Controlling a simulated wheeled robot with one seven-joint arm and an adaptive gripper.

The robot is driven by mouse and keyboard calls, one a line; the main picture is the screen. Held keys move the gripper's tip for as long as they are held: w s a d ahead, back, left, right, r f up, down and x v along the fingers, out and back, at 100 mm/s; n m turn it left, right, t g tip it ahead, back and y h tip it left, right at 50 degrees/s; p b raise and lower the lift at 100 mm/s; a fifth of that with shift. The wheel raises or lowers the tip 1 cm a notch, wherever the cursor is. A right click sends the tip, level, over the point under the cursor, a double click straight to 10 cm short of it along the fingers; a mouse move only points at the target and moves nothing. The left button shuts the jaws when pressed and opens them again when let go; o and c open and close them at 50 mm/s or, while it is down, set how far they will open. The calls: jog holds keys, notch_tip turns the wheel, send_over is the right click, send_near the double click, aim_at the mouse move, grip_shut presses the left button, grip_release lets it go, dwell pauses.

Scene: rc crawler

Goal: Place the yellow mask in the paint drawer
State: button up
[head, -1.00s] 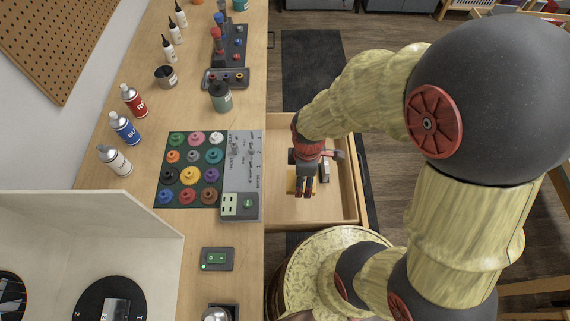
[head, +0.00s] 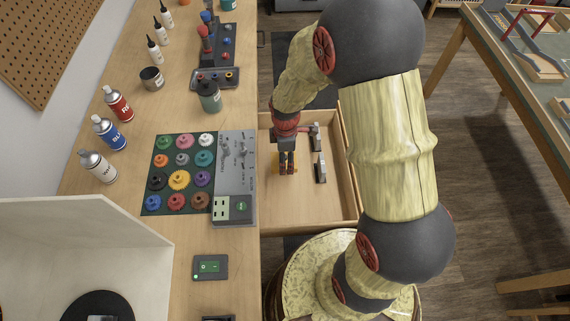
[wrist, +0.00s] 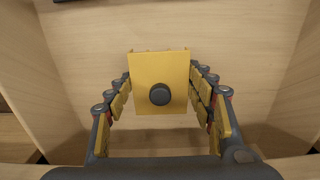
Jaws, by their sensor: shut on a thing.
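The yellow mask (wrist: 160,68) is a flat yellow plate with a dark round knob, seen between my fingers in the wrist view. My gripper (wrist: 160,95) is shut on it. In the head view my gripper (head: 287,165) points down over the open wooden drawer (head: 325,208), with a bit of yellow showing at its fingertips. The light wood of the drawer floor and walls surrounds the mask in the wrist view. I cannot tell whether the mask touches the drawer floor.
Dark and grey items (head: 319,168) lie in the drawer right of my gripper. The drawer's front part is bare. The workbench (head: 232,258) at left holds a board of coloured knobs (head: 160,202), a grey control panel (head: 232,180), spray cans (head: 110,131) and bottles.

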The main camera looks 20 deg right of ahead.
jog(key=shift+w+f, duration=0.35)
jog(key=shift+f, duration=0.25)
jog(key=shift+f+b, duration=0.85)
jog(key=shift+f, duration=0.45)
jog(key=shift+f, duration=0.2)
jog(key=o, duration=1)
jog(key=shift+r, duration=0.15)
